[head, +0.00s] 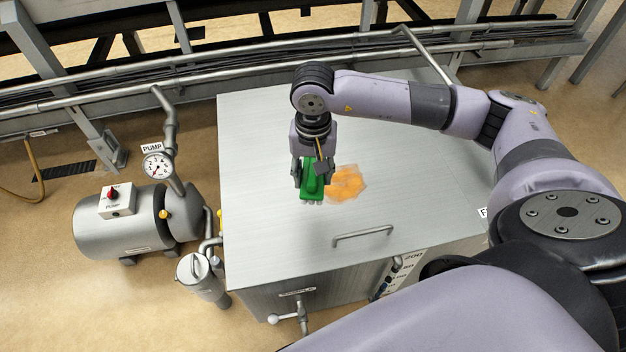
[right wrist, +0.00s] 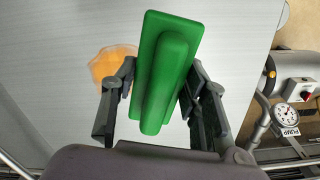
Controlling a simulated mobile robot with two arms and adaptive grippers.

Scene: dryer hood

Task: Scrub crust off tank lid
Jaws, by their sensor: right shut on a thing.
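The tank lid (head: 262,210) is a flat brushed-metal top with a bar handle (head: 363,235) near its front edge. An orange crust patch (head: 346,183) lies on the lid near its middle; it also shows in the right wrist view (right wrist: 112,66). My right gripper (head: 311,176) is shut on a green scrub brush (head: 313,187), with pale bristles at its lower end. The brush is just left of the crust in the head view. I cannot tell whether its bristles touch the lid. In the right wrist view the brush (right wrist: 165,75) sits between both fingers. My left gripper is not in view.
A pump (head: 125,228) with a gauge (head: 158,167) and a red-knobbed switch box (head: 116,201) stands on the floor left of the tank. Pipes and a rail run behind the tank. The lid's left part is clear.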

